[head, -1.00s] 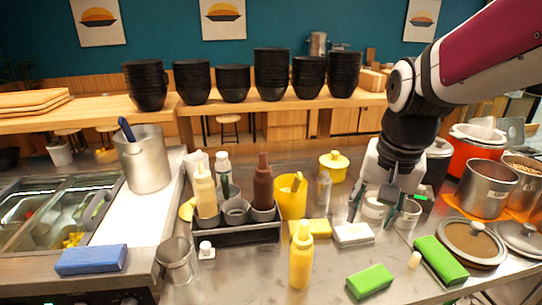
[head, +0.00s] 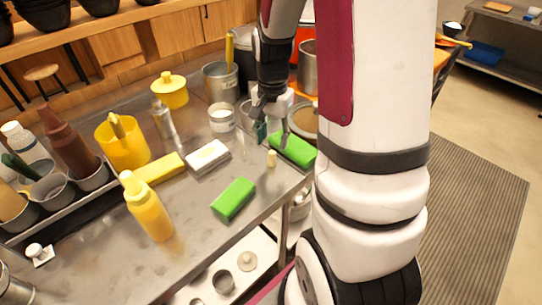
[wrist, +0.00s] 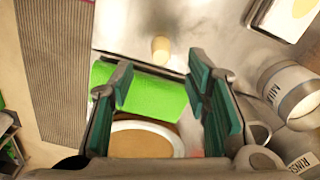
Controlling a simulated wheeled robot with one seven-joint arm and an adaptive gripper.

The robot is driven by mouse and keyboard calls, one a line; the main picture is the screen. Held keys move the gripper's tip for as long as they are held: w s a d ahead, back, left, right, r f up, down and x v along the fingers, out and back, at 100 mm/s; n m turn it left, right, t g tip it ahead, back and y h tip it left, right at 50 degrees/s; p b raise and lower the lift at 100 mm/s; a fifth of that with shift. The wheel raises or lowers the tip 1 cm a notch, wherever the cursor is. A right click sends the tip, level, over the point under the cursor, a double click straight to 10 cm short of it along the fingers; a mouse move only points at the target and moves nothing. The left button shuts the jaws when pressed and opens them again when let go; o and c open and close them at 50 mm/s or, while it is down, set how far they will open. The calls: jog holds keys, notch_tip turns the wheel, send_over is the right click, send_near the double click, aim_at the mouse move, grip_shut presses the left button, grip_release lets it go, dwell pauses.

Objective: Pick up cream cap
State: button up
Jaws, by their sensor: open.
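The cream cap (head: 271,158) is a small pale cylinder on the steel counter, left of a green block. In the wrist view the cap (wrist: 160,48) lies beyond the fingertips, near the upper middle. My gripper (head: 272,132) is above the counter, behind the cap in the head view. In the wrist view my gripper (wrist: 160,80) is open, with green finger pads apart and nothing held between them. The cap is apart from both fingers.
A green block (head: 296,149) lies close beside the cap; another green block (head: 233,198) lies nearer. A white-topped block (head: 208,157), a yellow block (head: 160,168) and a yellow bottle (head: 148,206) stand left. The counter edge is close to the cap.

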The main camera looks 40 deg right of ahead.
aim_at(271, 153)
jog(key=shift+a+f, duration=0.2)
jog(key=shift+f, duration=3)
jog(key=c, duration=0.8)
